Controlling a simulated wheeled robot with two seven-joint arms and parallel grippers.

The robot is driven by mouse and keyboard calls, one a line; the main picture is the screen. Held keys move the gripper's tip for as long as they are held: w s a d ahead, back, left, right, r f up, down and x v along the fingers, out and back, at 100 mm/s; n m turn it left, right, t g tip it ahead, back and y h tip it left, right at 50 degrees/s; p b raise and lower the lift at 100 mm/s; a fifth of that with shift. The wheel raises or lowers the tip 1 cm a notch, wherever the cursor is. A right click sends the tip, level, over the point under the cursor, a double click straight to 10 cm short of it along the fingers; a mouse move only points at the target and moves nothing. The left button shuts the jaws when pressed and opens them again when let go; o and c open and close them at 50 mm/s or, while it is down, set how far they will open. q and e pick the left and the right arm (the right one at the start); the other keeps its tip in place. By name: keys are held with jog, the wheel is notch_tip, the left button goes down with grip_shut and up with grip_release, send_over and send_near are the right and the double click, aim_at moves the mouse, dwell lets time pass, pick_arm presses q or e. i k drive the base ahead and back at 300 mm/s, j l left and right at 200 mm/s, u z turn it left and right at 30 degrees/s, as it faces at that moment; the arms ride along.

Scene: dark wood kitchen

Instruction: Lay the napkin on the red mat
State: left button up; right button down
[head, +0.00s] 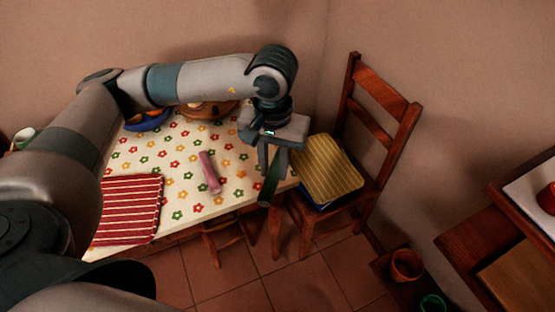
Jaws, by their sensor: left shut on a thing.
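My left gripper (271,172) hangs pointing down past the right edge of the table, beside the chair. It is shut on a narrow dark green thing (269,191), which looks like a rolled napkin; the fingers hide part of it. A pink rolled thing (209,172), also napkin-like, lies on the flowered tablecloth to the left of the gripper. The red mat (130,207) with white stripes lies flat at the table's front left, well left of the gripper. My left arm covers part of the table near the mat. My right gripper is not in view.
The flowered tablecloth (180,205) has free room between mat and pink roll. A blue bowl (148,121) and a brown basket (207,110) stand at the back. A yellow striped cushion or cloth (327,168) lies on the wooden chair (395,105) at right.

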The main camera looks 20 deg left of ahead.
aim_at(120, 212)
jog(key=i+j, duration=0.15)
jog(key=i, duration=0.6)
jog(key=u, duration=2.3)
